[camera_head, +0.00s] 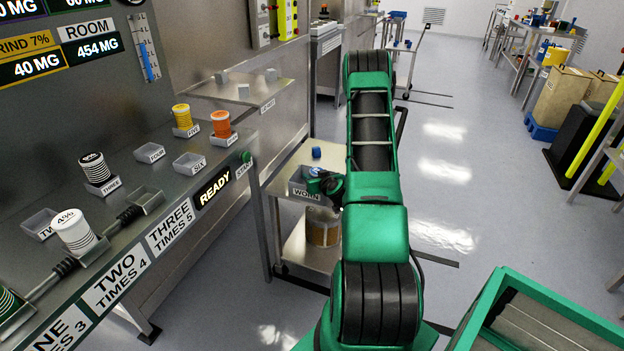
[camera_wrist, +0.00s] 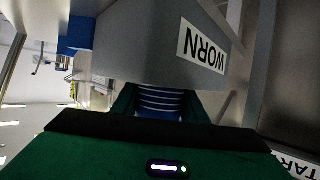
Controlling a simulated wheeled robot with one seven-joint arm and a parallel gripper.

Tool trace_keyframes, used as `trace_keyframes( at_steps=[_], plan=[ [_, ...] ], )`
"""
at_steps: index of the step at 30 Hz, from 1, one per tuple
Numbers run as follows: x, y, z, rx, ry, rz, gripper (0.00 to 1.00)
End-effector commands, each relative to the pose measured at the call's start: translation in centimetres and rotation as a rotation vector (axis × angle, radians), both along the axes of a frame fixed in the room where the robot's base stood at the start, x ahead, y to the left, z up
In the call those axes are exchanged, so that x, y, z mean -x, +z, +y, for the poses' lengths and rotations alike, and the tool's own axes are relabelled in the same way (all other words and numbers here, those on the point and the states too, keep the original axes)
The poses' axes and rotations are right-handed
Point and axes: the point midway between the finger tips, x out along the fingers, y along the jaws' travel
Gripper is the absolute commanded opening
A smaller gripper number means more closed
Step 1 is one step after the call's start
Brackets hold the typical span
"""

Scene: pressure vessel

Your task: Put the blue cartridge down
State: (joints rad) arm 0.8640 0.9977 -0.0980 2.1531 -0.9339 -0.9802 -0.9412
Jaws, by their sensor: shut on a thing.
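The blue cartridge (camera_wrist: 159,103), with pale rings around it, is between the fingers of my gripper (camera_wrist: 157,108) in the wrist view. My gripper is shut on it. The grey bin labelled WORN (camera_wrist: 150,45) is right in front of the cartridge there; I cannot tell whether they touch. In the head view, my gripper (camera_head: 325,183) is at the right side of the WORN bin (camera_head: 300,188), which stands on a metal cart (camera_head: 292,160).
A small blue block (camera_head: 316,152) is on the cart behind the bin. A tan drum (camera_head: 323,227) stands on the cart's lower shelf. At left, a metal bench (camera_head: 160,185) carries labelled trays and several striped cartridges. Open floor (camera_head: 445,170) lies to the right.

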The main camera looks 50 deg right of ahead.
Motion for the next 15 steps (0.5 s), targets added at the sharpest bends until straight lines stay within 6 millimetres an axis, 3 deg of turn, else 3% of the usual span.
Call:
trace_keyframes(
  at_steps=[15],
  plan=[
    [-0.05,-0.63,-0.01,0.001,0.0,0.0,0.09]
  ],
)
